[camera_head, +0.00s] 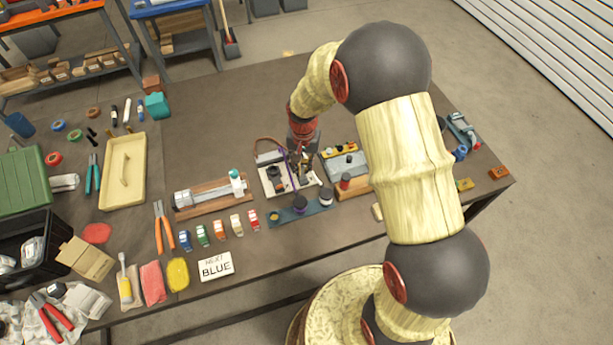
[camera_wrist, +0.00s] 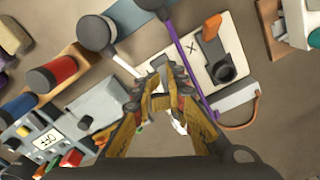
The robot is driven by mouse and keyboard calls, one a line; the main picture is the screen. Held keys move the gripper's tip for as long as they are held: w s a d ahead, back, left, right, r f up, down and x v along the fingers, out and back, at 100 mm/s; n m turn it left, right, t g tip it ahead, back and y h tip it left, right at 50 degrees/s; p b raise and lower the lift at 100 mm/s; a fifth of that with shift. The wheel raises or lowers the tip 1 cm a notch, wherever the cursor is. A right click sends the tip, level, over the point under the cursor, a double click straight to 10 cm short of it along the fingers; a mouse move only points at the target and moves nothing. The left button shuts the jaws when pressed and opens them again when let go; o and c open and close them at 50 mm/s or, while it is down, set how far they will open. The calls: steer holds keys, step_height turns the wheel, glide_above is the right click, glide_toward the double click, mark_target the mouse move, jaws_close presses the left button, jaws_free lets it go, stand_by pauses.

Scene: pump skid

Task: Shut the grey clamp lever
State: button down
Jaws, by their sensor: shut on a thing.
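The grey clamp lever (camera_wrist: 125,63) is a slim pale bar in the wrist view. It runs from a round black-and-grey knob (camera_wrist: 96,33) to between my fingers, and a pale end shows past them. In the head view the knob (camera_head: 325,195) stands on a blue board (camera_head: 318,209). My gripper (camera_wrist: 166,78) is shut on this lever, low over the bench; its fingers hide the lever's middle. In the head view my gripper (camera_head: 301,160) is above the right side of a white plate (camera_head: 265,180).
A purple lever (camera_wrist: 190,68) lies close beside my fingertips. The white plate carries a dark fitting (camera_wrist: 224,68) and an orange knob (camera_wrist: 211,27). A grey control box (camera_head: 345,165) stands right of my gripper. A wooden-based fixture (camera_head: 205,194) is left.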

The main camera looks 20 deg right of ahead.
steer(key=r, duration=0.1)
steer(key=r+p, duration=0.2)
steer(key=shift+s+r, duration=0.25)
steer(key=shift+r, duration=0.1)
stand_by(0.4)
steer(key=s+r+n+t+b, duration=0.5)
steer(key=s+r+n, duration=0.1)
steer(key=s+r, duration=1.8)
steer(key=shift+r+t, duration=0.3)
steer(key=shift+r, duration=0.55)
